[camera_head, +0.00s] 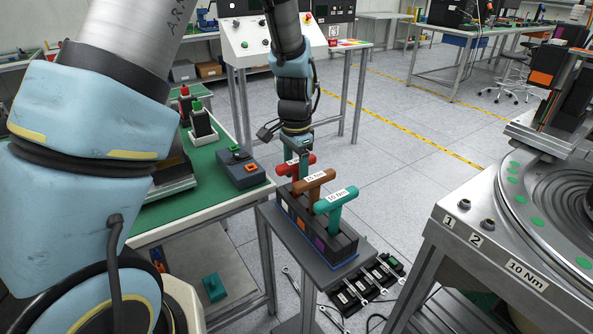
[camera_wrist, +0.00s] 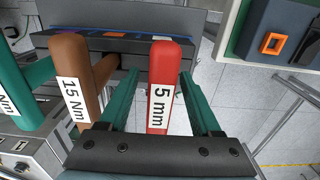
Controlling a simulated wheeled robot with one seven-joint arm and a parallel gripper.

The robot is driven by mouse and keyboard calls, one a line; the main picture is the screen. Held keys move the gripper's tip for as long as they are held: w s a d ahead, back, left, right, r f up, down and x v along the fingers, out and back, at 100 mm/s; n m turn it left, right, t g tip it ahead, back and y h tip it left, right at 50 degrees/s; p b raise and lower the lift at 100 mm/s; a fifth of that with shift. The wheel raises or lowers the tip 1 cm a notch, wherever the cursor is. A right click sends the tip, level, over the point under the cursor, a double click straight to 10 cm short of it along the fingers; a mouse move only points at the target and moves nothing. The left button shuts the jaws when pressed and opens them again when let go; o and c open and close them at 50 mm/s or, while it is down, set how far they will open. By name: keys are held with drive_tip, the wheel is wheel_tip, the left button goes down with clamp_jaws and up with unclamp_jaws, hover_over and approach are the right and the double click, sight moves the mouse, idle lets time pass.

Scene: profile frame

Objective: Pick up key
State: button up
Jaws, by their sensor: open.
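Three T-handled keys stand upright in a dark holder (camera_head: 350,243) on a small stand: a red one (camera_head: 282,170) labelled 5 mm in the wrist view (camera_wrist: 160,60), a brown one (camera_head: 314,183) labelled 15 Nm, and a teal one (camera_head: 337,199) labelled 10 Nm. My gripper (camera_head: 297,153) is open over the red key. In the wrist view, its teal fingers (camera_wrist: 159,76) stand on either side of the red handle, with a visible gap on each side. The brown key (camera_wrist: 82,75) is just left of the left finger. The lower shafts are mostly hidden.
A green-topped workbench (camera_head: 160,213) with a dark blue box (camera_head: 241,172) is close on the left. A metal machine with a round bowl (camera_head: 545,200) stands at right.

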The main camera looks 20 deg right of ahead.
clamp_jaws()
idle(0.4)
